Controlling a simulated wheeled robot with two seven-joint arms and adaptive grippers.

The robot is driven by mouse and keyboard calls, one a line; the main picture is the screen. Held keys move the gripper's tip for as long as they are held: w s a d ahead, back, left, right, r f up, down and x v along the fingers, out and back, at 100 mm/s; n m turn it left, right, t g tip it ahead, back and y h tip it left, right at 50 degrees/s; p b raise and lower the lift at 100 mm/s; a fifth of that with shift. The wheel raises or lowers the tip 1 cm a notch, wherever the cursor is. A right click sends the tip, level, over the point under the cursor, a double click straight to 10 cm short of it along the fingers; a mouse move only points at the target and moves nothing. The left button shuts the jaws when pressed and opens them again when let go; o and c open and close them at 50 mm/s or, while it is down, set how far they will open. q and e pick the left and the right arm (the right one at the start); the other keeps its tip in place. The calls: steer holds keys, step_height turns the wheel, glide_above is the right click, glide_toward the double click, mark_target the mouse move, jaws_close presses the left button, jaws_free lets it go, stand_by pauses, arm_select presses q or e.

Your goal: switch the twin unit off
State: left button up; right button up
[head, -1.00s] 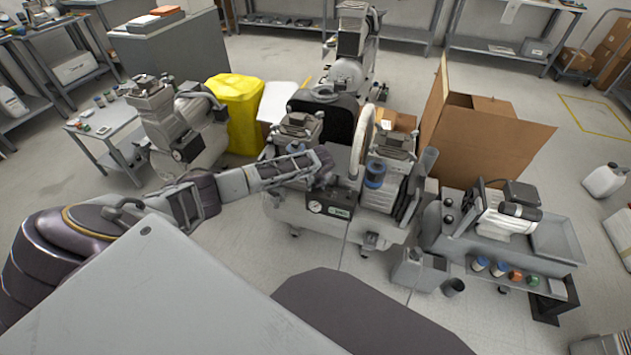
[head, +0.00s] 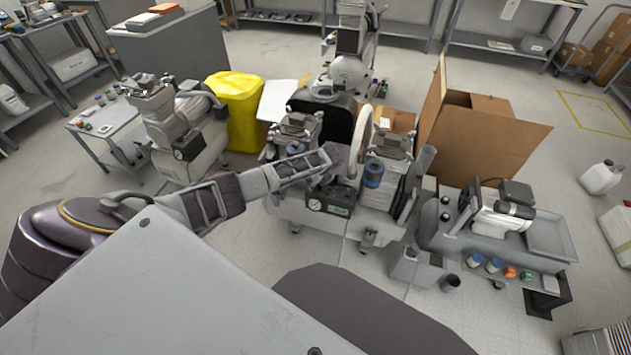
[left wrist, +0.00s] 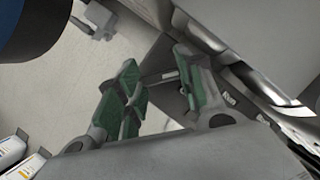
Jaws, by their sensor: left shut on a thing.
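The twin unit (head: 347,224) stands mid-floor in the head view, a pale wheeled tank with two pump heads, a round gauge (head: 315,204) and a green label. My left gripper (head: 337,155) is over its middle, between the two pump heads and above the gauge. In the left wrist view my left gripper (left wrist: 162,92) shows two green-padded fingers around a dark part of the unit. The held part is mostly hidden, and I cannot tell whether it is the switch. My right gripper is out of view.
An open cardboard box (head: 485,135) is behind right. A grey bench unit (head: 545,240) with coloured caps and a grey canister (head: 415,268) stand right.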

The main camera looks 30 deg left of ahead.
arm_select(q)
steer(key=shift+w+d+n+g, duration=0.1)
steer(key=shift+n+g, duration=0.3)
steer(key=shift+n, duration=0.6)
steer(key=shift+n+g, duration=0.4)
steer(key=shift+n, duration=0.8)
steer(key=shift+n+g+b, duration=0.7)
steer(key=shift+n+b, duration=0.1)
steer(key=shift+n, duration=0.8)
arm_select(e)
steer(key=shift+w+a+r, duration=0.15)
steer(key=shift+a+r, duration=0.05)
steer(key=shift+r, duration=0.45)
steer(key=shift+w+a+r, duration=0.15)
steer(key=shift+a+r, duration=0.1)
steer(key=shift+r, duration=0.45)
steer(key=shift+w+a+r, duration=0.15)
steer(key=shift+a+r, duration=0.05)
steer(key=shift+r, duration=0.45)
arm_select(q)
steer(key=o, duration=1)
steer(key=shift+w, duration=0.1)
steer(key=shift+r, duration=0.25)
steer(key=shift+v, duration=5.75)
